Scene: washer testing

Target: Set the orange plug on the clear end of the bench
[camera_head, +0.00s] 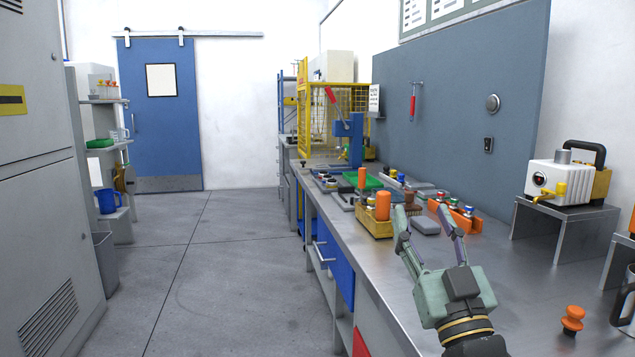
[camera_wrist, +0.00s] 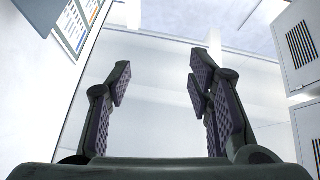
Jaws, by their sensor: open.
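An orange plug-like piece (camera_head: 572,318) with a flared top and a dark lower end stands on the near right part of the steel bench (camera_head: 515,275). My gripper (camera_head: 421,211) is raised over the bench, left of this piece and apart from it, with its fingers pointing away toward the back. The gripper is open and empty; its two padded fingers stand wide apart in the wrist view (camera_wrist: 158,85), with only wall and ceiling behind them. The bare steel around the orange piece is largely clear.
A yellow bin (camera_head: 375,228) with orange-handled items stands beyond my gripper. An orange rack (camera_head: 458,217) of small parts and a grey block (camera_head: 426,227) lie nearby. A white machine (camera_head: 556,182) sits on a metal stand (camera_head: 565,216) at the right. A dark mug (camera_head: 624,305) is at the right edge.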

